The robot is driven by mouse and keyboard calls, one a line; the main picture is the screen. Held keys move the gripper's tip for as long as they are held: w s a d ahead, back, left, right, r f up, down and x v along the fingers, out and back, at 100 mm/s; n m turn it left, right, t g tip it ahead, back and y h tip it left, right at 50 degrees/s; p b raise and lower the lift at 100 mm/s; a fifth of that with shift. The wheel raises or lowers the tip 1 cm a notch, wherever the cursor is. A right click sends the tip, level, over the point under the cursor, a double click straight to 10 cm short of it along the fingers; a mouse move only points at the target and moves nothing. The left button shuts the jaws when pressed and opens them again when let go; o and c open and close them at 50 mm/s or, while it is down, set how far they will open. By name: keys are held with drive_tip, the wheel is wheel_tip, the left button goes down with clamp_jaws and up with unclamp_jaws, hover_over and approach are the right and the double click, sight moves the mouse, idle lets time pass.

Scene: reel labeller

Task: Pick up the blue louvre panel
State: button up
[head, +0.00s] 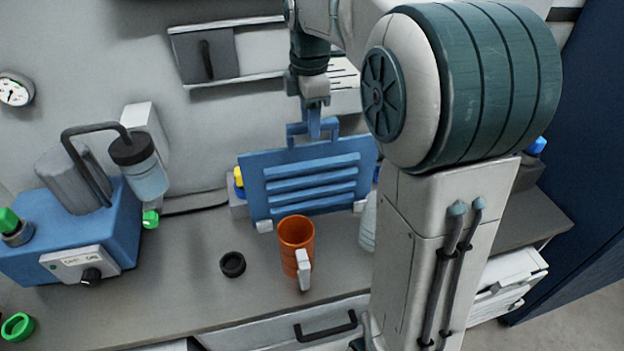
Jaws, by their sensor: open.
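The blue louvre panel (310,182) stands nearly upright on the grey counter, with several raised slats across its face and white feet at its lower corners. A blue handle-like loop rises from its top edge. My gripper (313,132) points down at the middle of that top edge, right at the loop. Its jaws are open. The loop and the fingers overlap in this view, so I cannot tell whether they touch.
An orange mug (297,247) stands in front of the panel, with a black cap (232,264) to its left. A clear bottle (368,222) is partly hidden behind my arm. A blue pump unit (75,235) fills the left.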

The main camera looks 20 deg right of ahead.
sight(312, 144)
drive_tip(key=shift+w+d+f+p, duration=0.15)
drive_tip(key=shift+f+p, duration=0.1)
drive_tip(key=shift+f, duration=1.1)
drive_tip(key=shift+w+d+f+p, duration=0.1)
drive_tip(key=shift+f+p, duration=0.1)
drive_tip(key=shift+f, duration=1.1)
clamp_jaws()
drive_tip(key=shift+r, duration=0.1)
